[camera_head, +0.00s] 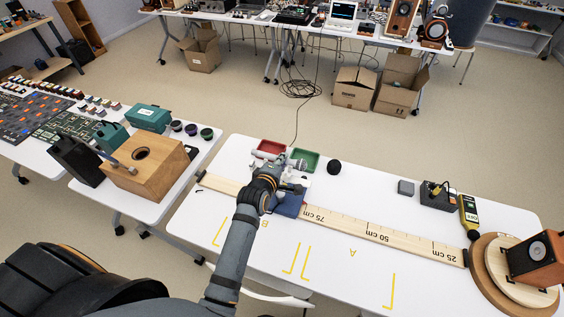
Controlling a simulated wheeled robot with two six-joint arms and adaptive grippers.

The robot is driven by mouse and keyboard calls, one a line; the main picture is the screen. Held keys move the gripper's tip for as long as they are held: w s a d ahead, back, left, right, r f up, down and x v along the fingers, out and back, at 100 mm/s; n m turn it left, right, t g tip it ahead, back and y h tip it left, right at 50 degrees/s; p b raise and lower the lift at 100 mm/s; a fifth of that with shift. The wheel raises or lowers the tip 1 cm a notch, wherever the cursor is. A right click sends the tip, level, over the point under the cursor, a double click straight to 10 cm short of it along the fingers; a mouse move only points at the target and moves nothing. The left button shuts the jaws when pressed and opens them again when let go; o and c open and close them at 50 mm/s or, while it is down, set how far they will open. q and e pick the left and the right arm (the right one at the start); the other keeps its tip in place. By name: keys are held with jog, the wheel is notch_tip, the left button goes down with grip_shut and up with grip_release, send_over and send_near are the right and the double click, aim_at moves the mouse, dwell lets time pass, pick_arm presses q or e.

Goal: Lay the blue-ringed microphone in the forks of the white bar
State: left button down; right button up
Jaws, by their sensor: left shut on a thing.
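My left gripper (284,181) reaches over the long wooden ruler rail, near its left end and close to a blue block (289,203). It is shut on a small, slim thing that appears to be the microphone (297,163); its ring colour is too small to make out. Pale parts (263,157) beside the gripper may belong to the white bar. The forks cannot be made out, partly hidden by my wrist. Whether the microphone touches the bar cannot be told. My right gripper is not in view.
A red tray (270,147) and a green tray (312,154) lie behind the gripper, with a black round piece (334,167) to their right. The ruler rail (385,235) runs right to a round wooden stand (488,272) with a speaker (537,257). The front tabletop is mostly clear.

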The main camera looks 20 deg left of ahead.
aim_at(283, 179)
pick_arm(q)
jog(key=shift+s+f+b, duration=0.15)
jog(key=shift+f+b, duration=0.5)
jog(key=shift+f, duration=0.2)
jog(key=shift+f+b, duration=1.2)
jog(key=shift+f, duration=0.5)
jog(key=shift+d, duration=0.1)
jog(key=shift+p, duration=0.4)
jog(key=shift+f, duration=0.2)
jog(key=c, duration=1.3)
grip_release()
jog(key=shift+d, duration=0.1)
jog(key=shift+o, duration=0.7)
jog(key=shift+f, duration=0.1)
